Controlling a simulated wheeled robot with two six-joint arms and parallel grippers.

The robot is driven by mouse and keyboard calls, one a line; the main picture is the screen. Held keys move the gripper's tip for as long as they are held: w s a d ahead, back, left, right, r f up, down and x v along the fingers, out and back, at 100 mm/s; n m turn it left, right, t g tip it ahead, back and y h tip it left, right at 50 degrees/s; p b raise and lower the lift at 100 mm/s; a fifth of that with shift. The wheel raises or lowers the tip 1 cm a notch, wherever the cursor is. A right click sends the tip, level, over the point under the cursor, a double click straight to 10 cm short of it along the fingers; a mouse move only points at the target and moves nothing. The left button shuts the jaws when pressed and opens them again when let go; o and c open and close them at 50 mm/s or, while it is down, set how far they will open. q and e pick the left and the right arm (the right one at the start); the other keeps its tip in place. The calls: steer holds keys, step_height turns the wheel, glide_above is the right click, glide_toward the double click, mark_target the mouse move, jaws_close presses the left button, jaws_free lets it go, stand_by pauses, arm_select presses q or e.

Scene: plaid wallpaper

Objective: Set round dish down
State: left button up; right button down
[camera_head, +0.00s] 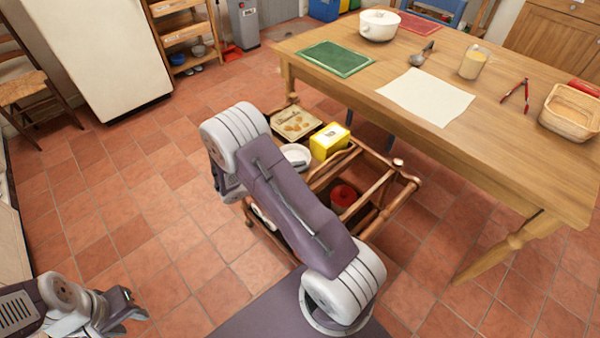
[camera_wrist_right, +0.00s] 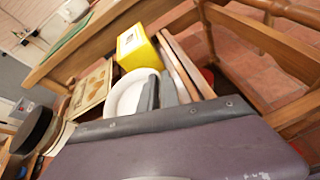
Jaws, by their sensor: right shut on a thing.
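The round dish (camera_head: 296,155) is white and shallow, at the wooden trolley's (camera_head: 378,190) top level beside a yellow box (camera_head: 329,142). My right arm covers part of it in the head view. In the right wrist view the dish (camera_wrist_right: 128,95) lies between the box and my right gripper (camera_wrist_right: 161,90), whose grey fingers are shut on its near right rim. I cannot tell whether its underside touches the trolley. In the head view the right fingers are hidden behind the arm. My left gripper (camera_head: 126,306) is at the lower left, far from the dish; its opening is unclear.
A tray of round biscuits (camera_head: 296,124) sits behind the dish on the trolley. A red thing (camera_head: 343,196) is lower in the trolley. A large wooden table (camera_head: 470,150) stands close at the right, with a pot (camera_head: 379,24) and other things.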

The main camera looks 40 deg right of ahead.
step_height(320, 180, down, 2)
steer(key=shift+f, duration=0.1)
arm_select(q)
steer(key=shift+f, duration=0.45)
arm_select(e)
steer(key=c, duration=2)
jaws_free()
steer(key=shift+f, duration=0.1)
steer(key=shift+o, duration=0.8)
